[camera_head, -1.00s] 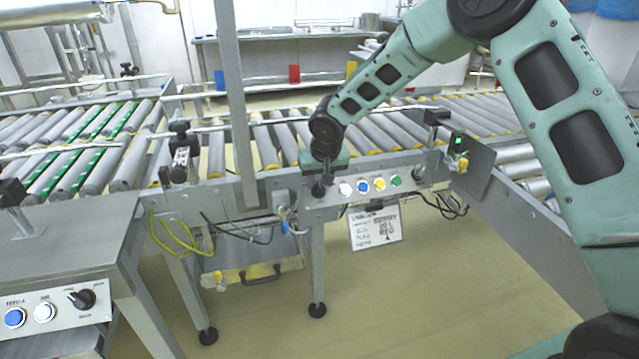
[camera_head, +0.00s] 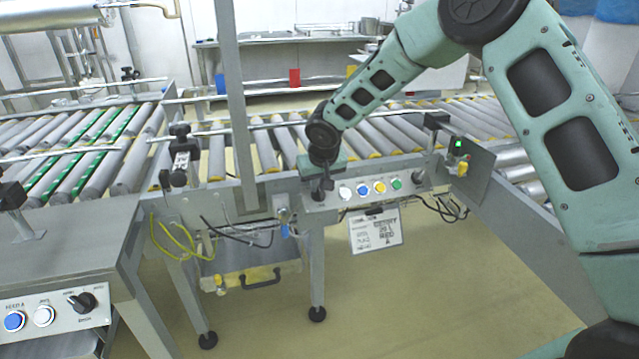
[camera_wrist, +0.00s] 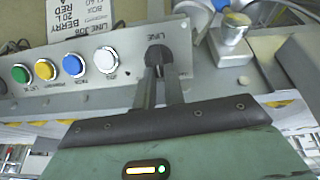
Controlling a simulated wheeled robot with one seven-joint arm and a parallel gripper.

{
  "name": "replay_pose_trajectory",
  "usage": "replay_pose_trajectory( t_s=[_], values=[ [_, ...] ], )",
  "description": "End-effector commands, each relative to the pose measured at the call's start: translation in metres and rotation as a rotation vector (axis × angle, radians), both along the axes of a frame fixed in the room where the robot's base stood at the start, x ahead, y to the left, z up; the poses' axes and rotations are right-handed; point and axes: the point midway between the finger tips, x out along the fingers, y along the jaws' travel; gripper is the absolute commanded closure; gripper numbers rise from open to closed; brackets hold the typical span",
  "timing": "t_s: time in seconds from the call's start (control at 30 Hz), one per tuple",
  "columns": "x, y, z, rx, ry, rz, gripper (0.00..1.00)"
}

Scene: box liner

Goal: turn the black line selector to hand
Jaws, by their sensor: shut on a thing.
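The black line selector (camera_wrist: 154,58) sits on the grey control panel (camera_wrist: 128,96) under the printed word LINE in the wrist view. My gripper (camera_wrist: 165,78) is shut on the selector, with one finger on each side of its knob. In the head view my gripper (camera_head: 323,184) reaches down to the left end of the panel, where the selector (camera_head: 317,196) is mostly hidden by it. The markings around the selector are partly covered, so its exact setting cannot be read.
White (camera_head: 345,193), blue (camera_head: 362,189), yellow (camera_head: 379,186) and green (camera_head: 396,183) buttons line the panel right of the selector. A written sign (camera_head: 376,231) hangs below. Roller conveyors (camera_head: 380,135) lie behind. Another black selector (camera_head: 82,301) is at lower left.

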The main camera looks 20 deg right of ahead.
Motion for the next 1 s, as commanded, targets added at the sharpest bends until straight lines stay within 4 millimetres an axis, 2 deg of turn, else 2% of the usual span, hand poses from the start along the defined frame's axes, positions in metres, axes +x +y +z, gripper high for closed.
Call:
replay_pose_trajectory(
  t_s=[0.6, 1.0],
  values=[
    [-0.004, 0.010, -0.008, -0.325, 0.005, 0.367, 1.00],
    [-0.006, 0.011, -0.010, -0.456, 0.008, 0.514, 1.00]
  ],
)
